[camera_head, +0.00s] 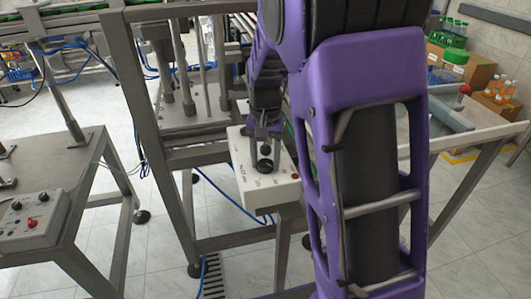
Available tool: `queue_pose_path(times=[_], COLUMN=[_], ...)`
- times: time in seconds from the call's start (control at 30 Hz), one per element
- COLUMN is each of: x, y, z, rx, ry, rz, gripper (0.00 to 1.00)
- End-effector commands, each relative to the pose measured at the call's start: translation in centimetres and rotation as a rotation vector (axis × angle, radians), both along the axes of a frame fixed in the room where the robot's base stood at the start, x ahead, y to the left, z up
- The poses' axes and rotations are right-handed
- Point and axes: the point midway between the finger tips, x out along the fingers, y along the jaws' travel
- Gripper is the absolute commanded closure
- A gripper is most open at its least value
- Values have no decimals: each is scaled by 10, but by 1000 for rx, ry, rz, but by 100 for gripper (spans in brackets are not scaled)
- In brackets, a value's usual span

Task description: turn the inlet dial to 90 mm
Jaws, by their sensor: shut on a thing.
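A black dial (265,165) sits on top of a white control box (244,177) in the middle of the view. My gripper (265,146) points down over the box, and its fingers are shut on the dial. The printed marks on the box are too small to read, so the dial's setting cannot be told.
A grey metal frame (165,200) stands just left of the box. A second control panel (30,218) with knobs and a red button is at the far left. Cardboard boxes (470,75) with bottles stand at the upper right.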

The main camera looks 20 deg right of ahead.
Motion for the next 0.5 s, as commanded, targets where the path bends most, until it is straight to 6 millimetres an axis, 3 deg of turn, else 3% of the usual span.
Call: queue_pose_path(times=[0.5], x=[0], y=[0], z=[1], rx=[0], ry=[2], rz=[-347], gripper=[100])
